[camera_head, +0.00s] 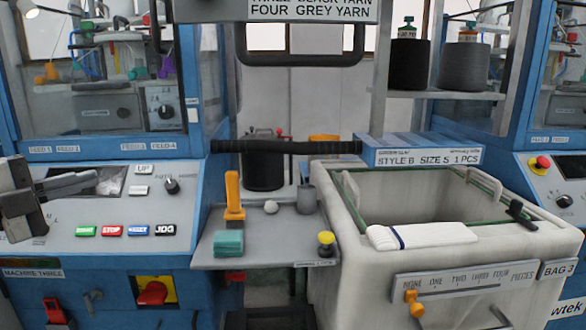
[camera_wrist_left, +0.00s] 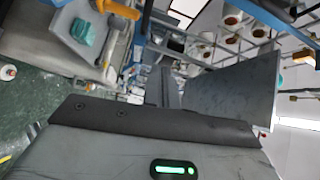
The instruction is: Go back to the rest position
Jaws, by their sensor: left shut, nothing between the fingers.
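My left gripper (camera_head: 72,185) is at the left edge of the head view, in front of the left machine's control panel (camera_head: 110,205). It is shut and holds nothing. Its dark wrist part is partly cut off by the picture edge. In the left wrist view a large grey piece and a dark bar, which look like parts of my own arm, fill much of the picture. My right gripper is in neither view.
A black bar (camera_head: 285,147) crosses the middle.

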